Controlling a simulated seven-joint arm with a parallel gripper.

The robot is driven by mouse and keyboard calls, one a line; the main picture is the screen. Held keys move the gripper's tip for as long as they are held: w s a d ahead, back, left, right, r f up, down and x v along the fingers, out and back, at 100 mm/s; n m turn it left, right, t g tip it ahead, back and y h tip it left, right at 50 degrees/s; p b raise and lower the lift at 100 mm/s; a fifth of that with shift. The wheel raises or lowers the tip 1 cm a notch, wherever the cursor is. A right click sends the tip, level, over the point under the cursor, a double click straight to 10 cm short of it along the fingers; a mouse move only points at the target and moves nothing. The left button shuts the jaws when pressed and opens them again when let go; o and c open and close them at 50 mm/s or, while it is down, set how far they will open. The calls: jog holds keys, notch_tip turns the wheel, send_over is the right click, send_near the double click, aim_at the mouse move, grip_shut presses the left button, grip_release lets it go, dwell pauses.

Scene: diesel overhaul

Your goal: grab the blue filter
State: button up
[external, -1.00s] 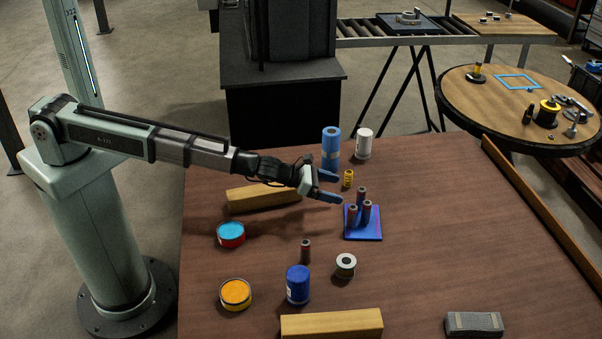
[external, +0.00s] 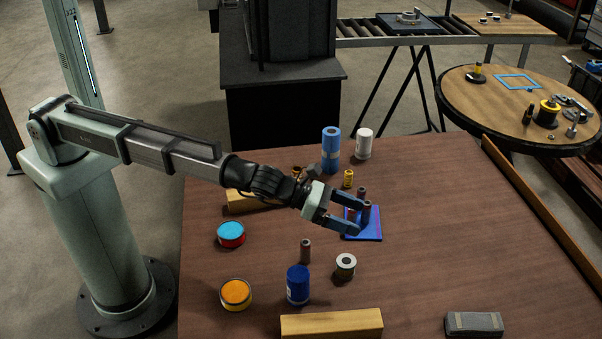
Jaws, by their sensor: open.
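A dark blue filter (external: 298,286), a short upright cylinder, stands near the front of the brown table. A taller light blue cylinder (external: 331,150) stands upright at the back of the table. My gripper (external: 347,214) is open, with its two blue fingers pointing right, in front of the blue square plate (external: 371,232) in the picture. The fingers partly hide the plate and the small brown cylinders (external: 366,209) on it. The gripper looks empty and is apart from both blue cylinders. Its exact height above the table is hard to tell.
A small brown cylinder (external: 305,251) and a grey ring-topped cylinder (external: 346,266) stand near the dark blue filter. A wooden block (external: 332,324) lies in front; orange (external: 236,293) and light blue-topped (external: 231,233) cans stand left. The table's right middle is clear.

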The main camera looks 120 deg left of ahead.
jog(key=w+d+r+n+g, duration=0.1)
jog(key=w+d+r+n, duration=0.1)
jog(key=w+d, duration=0.1)
jog(key=n+g+h, duration=0.5)
jog(key=n+g, duration=0.4)
jog(key=g, duration=0.3)
send_over(296, 272)
jog(key=f, duration=0.7)
jog(key=shift+w+f, duration=0.3)
jog(key=shift+w, duration=0.05)
jog(key=shift+s+n+g, duration=0.35)
jog(key=shift+n+g, duration=0.05)
jog(key=shift+n, duration=0.2)
notch_tip(296, 272, down, 8)
jog(key=shift+f, duration=0.1)
jog(key=shift+w+a+f, duration=0.1)
jog(key=shift+w+f, duration=0.05)
jog(key=shift+f, duration=1.25)
jog(key=shift+w+f, duration=0.15)
jog(key=shift+f, duration=1.25)
jog(key=c, duration=1.3)
